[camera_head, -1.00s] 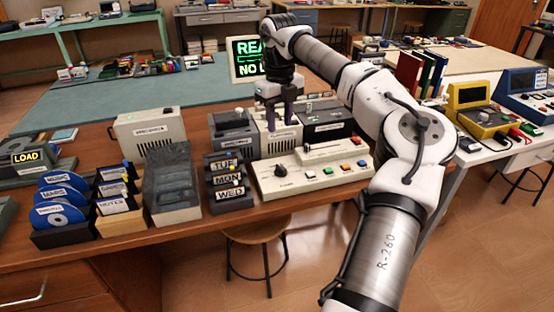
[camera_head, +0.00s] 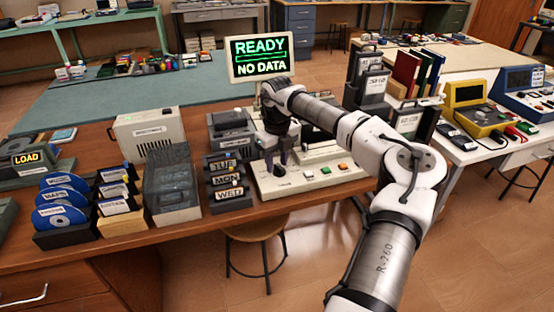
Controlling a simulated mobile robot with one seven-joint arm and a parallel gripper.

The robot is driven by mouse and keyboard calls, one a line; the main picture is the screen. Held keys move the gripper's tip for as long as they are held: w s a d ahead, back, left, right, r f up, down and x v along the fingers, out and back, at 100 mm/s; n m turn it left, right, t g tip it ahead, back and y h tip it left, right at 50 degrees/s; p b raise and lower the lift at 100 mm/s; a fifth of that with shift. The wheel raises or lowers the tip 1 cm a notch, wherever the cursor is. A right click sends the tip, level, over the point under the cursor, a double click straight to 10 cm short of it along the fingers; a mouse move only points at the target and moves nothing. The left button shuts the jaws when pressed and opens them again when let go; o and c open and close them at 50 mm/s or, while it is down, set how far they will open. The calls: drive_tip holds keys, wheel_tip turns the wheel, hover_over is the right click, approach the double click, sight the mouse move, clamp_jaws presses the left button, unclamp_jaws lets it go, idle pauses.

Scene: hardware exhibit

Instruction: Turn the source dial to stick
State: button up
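The beige console (camera_head: 310,181) sits near the front edge of the wooden bench, with a black dial (camera_head: 280,171) at its left end and coloured buttons at its right. My gripper (camera_head: 276,162) points down just above the dial, its two dark fingers apart. The dial shows below the fingertips; I cannot tell whether they touch it. The dial's labels are too small to read, and my arm hides part of the console's back. A screen (camera_head: 260,57) behind reads "READY NO DATA".
A black rack with TUE, MON and WED labels (camera_head: 228,196) stands close left of the console. A grey clear-lidded box (camera_head: 171,190) and disc holders (camera_head: 62,215) stand farther left. Grey devices (camera_head: 230,132) stand behind. A yellow meter (camera_head: 478,113) is on the right table.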

clamp_jaws()
drive_tip(key=shift+m, duration=0.3)
drive_tip(key=m+b, duration=0.1)
drive_tip(key=m, duration=0.2)
drive_tip(key=shift+w+d, duration=0.1)
drive_tip(key=shift+d, duration=0.1)
drive_tip(key=m+b, duration=0.1)
drive_tip(key=m, duration=0.4)
drive_tip(key=shift+d, duration=0.2)
drive_tip(key=m+b, duration=0.1)
drive_tip(key=m, duration=0.2)
drive_tip(key=shift+d, duration=0.15)
drive_tip(key=shift+d+m+b, duration=0.15)
drive_tip(key=shift+m+b, duration=0.3)
drive_tip(key=shift+m, duration=1.65)
